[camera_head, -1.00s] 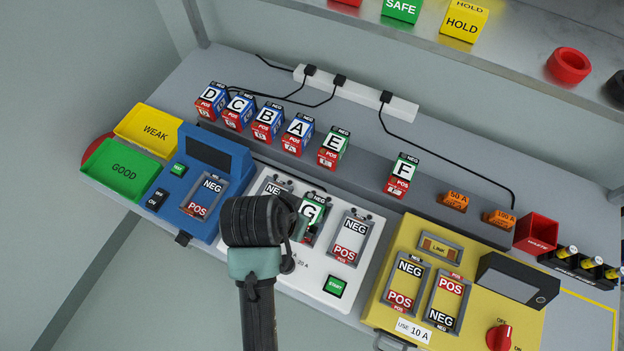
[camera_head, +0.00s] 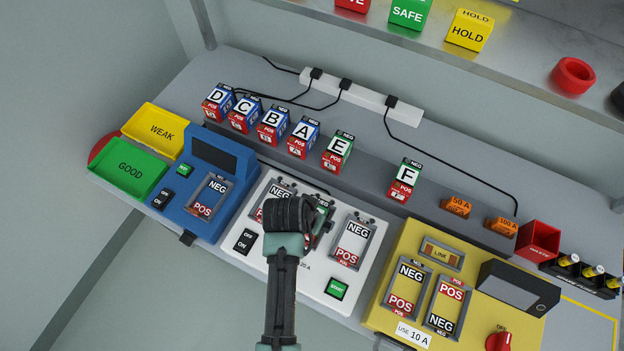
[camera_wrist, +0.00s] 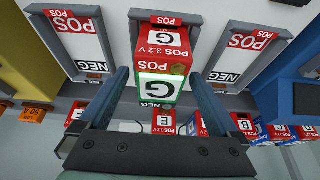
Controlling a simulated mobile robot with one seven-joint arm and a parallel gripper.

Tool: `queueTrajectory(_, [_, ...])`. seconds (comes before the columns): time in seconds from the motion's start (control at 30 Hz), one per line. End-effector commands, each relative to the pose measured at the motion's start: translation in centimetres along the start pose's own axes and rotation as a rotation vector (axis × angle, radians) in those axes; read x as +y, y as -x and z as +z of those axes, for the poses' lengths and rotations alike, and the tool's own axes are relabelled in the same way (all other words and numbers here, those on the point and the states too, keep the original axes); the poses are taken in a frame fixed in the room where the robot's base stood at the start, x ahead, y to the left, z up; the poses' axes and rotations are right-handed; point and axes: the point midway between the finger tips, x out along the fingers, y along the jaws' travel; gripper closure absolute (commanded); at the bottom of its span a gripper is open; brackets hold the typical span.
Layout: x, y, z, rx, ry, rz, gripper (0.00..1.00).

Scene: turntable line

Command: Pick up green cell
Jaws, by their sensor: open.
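The green cell G (camera_wrist: 160,88), with a green-and-white top and a red POS body, stands in the middle slot of the white charger (camera_head: 262,222). In the wrist view it lies between the two fingers of my open gripper (camera_wrist: 160,78), with a gap visible on each side. In the head view my gripper (camera_head: 312,236) and wrist hide most of cell G; a green bit (camera_head: 323,204) shows behind them. Two other green-topped cells, E (camera_head: 338,150) and F (camera_head: 405,178), stand in the back row.
The charger's left and right slots (camera_head: 352,243) are empty. Blue-topped cells D, C, B and A (camera_head: 303,136) stand left of E. A blue tester (camera_head: 205,190) is to the left and a yellow station (camera_head: 395,320) to the right.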

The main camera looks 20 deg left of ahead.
Motion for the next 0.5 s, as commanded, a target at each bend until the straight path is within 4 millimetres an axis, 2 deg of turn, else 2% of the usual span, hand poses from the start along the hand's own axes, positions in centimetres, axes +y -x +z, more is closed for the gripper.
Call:
queueTrajectory(0.23, [0.0,-0.09,-0.01,0.0,0.0,0.0,0.04])
queueTrajectory(0.5, [0.02,-0.08,0.01,0.0,0.0,0.0,0.53])
